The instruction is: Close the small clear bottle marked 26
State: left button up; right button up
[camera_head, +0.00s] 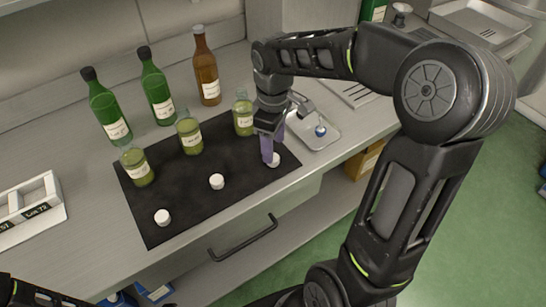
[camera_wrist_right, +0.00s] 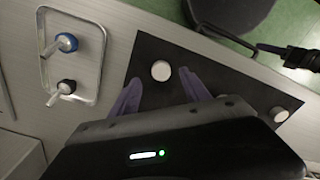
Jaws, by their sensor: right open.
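Three small clear bottles of yellow-green liquid stand uncapped on the black mat (camera_head: 190,205): a left one (camera_head: 137,167), a middle one (camera_head: 189,138) and a right one (camera_head: 243,118). Their label numbers are too small to read. White caps lie in front of them: a left cap (camera_head: 162,217), a middle cap (camera_head: 216,181) and a right cap (camera_head: 275,160). My right gripper (camera_head: 270,157) is open with its purple fingers pointing down at the right cap. In the right wrist view this cap (camera_wrist_right: 161,71) shows between the spread fingers (camera_wrist_right: 160,88). My left gripper is not in view.
Two tall green bottles (camera_head: 158,88) (camera_head: 106,108) and a brown bottle (camera_head: 206,68) stand behind the mat. A metal tray (camera_wrist_right: 100,45) holds blue-topped and black-topped pieces. A white rack (camera_head: 35,208) stands left. The counter's front edge and drawer handle are near the mat.

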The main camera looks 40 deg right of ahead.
jog(key=shift+s+f, duration=0.1)
jog(key=shift+f, duration=1.8)
grip_shut()
